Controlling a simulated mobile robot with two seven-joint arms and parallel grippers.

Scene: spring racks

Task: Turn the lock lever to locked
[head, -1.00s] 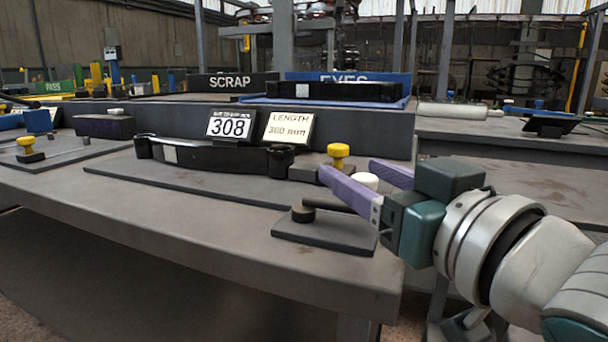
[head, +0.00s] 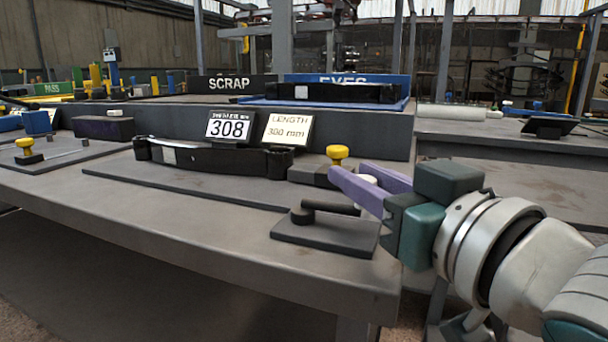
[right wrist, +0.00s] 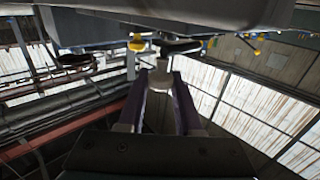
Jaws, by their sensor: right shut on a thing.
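The lock lever (head: 332,206) is a dark bar on a round pivot, mounted on a small dark plate (head: 325,235) near the bench's front right corner. It points right from its pivot. A white knob (head: 368,179) stands at its outer end. My right gripper (head: 372,185), with purple fingers, is shut on the white knob; the near finger partly hides it in the head view. The right wrist view also shows the knob (right wrist: 160,78) between the fingertips. My left gripper is not in view.
A black spring leaf (head: 210,157) lies on a fixture behind the lever, beside a yellow knob (head: 338,154). The bench front (head: 200,235) is clear.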

